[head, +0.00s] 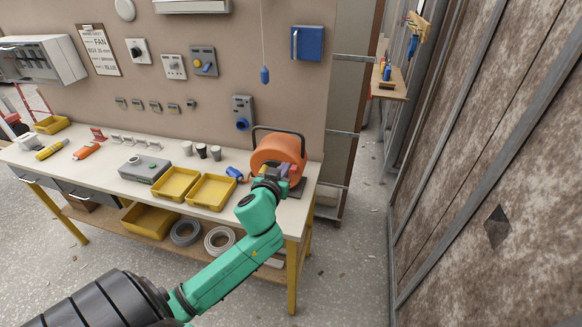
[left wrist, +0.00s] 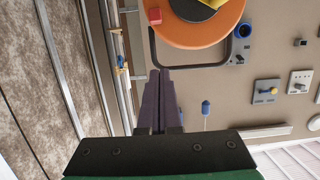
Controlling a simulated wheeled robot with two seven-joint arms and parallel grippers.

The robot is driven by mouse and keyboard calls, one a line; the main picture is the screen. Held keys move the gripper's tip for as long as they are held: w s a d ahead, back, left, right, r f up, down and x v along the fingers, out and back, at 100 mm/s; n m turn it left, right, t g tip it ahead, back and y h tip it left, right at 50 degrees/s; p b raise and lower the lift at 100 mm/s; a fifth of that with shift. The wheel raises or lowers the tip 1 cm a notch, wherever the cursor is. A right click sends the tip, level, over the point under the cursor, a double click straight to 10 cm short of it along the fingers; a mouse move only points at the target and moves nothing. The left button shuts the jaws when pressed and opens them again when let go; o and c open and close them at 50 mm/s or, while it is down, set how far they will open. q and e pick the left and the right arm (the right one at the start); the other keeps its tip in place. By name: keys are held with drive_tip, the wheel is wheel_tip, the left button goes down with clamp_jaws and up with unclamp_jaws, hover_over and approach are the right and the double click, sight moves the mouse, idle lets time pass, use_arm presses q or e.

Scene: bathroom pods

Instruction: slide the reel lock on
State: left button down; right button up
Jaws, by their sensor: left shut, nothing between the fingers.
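The orange cable reel (head: 277,148) stands on the right end of the workbench in a dark frame. It also shows upside down at the top of the left wrist view (left wrist: 215,30). A small red block (left wrist: 188,9) sits against the reel's face there; I take it for the reel lock, and its exact setting cannot be told. My left gripper (head: 279,171) is in front of the reel, partly covering its lower face. In the left wrist view its dark fingers (left wrist: 157,84) are together and empty, with tips near the reel's rim and frame. My right gripper is not in view.
Yellow bins (head: 212,191) stand left of the reel, with a blue connector (head: 234,173) between. A grey box (head: 144,168) and several cups are farther left. A blue wall socket (head: 242,124) is behind. Open floor lies right of the bench, before the rusty wall (head: 500,180).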

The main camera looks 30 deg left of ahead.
use_arm(q)
drive_tip(key=p, duration=0.1)
hover_over(292, 173)
drive_tip(key=s, duration=0.2)
drive_tip(key=f, duration=0.2)
drive_tip(key=shift+w+d+f, duration=0.15)
drive_tip(key=shift+f, duration=0.85)
drive_tip(key=shift+w+d+f, duration=0.1)
drive_tip(key=shift+d+f, duration=0.05)
drive_tip(key=shift+f, duration=0.85)
wheel_tip(292, 173, down, 3)
drive_tip(key=b, duration=0.3)
drive_tip(key=shift+f+b, duration=0.1)
drive_tip(key=shift+b, duration=0.3)
